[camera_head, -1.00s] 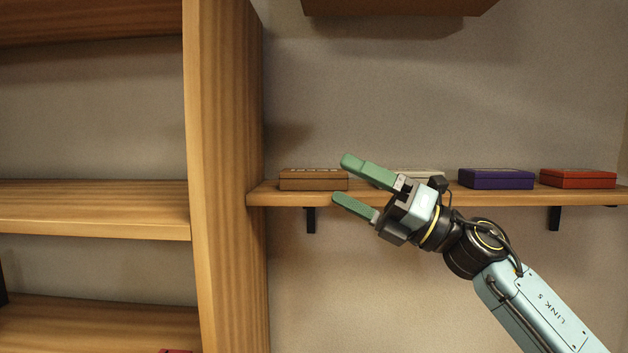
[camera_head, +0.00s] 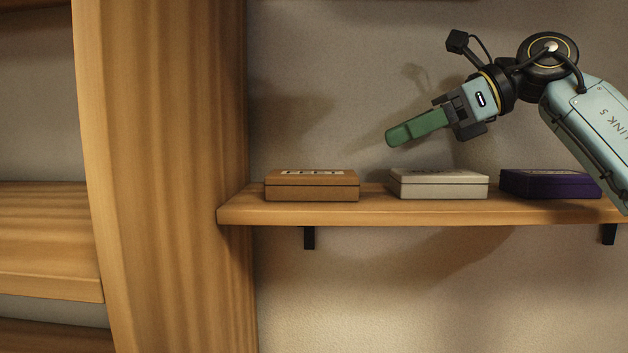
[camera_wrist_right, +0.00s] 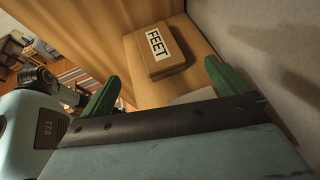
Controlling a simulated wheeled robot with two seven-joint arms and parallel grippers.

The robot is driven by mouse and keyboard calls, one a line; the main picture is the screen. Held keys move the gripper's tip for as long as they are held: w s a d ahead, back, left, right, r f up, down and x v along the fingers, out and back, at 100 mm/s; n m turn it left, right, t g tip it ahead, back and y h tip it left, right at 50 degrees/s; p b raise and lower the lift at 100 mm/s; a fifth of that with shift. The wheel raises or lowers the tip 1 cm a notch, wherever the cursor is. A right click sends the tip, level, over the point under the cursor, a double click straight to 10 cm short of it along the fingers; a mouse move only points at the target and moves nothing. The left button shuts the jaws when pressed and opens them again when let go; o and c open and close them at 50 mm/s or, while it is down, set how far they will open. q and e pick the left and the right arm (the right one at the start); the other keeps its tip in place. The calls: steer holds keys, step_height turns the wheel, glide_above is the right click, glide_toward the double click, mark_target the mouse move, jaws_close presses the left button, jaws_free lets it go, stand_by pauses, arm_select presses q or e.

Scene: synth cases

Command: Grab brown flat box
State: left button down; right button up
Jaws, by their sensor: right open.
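The brown flat box (camera_head: 311,187) lies on the wooden wall shelf (camera_head: 380,212), close to the tall wooden upright. In the right wrist view the brown box (camera_wrist_right: 160,58) shows a white label reading "FEET" and lies ahead of the fingers. My right gripper (camera_head: 392,138) is above the shelf, up and to the right of the brown box and apart from it. Its green fingers (camera_wrist_right: 163,82) are spread with nothing between them in the right wrist view. My left gripper is not in view.
A white flat box (camera_head: 438,185) lies to the right of the brown box, below my right gripper. A purple box (camera_head: 550,184) lies further right. A tall wooden upright (camera_head: 165,170) bounds the shelf's left end. The wall is close behind.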

steer(key=p, duration=0.1)
glide_toward(315, 173)
steer(key=shift+x, duration=1.05)
steer(key=shift+a, duration=0.3)
steer(key=shift+p+x, duration=0.45)
steer(key=shift+x, duration=0.35)
steer(key=p+x, duration=0.1)
steer(key=x, duration=0.2)
steer(key=shift+w+a+f, duration=0.15)
steer(key=shift+w+a, duration=0.1)
steer(key=shift+a+f, duration=0.1)
steer(key=shift+c, duration=0.5)
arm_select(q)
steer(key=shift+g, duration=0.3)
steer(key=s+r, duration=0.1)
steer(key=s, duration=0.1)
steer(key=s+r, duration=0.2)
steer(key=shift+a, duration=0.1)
arm_select(e)
steer(key=c, duration=1)
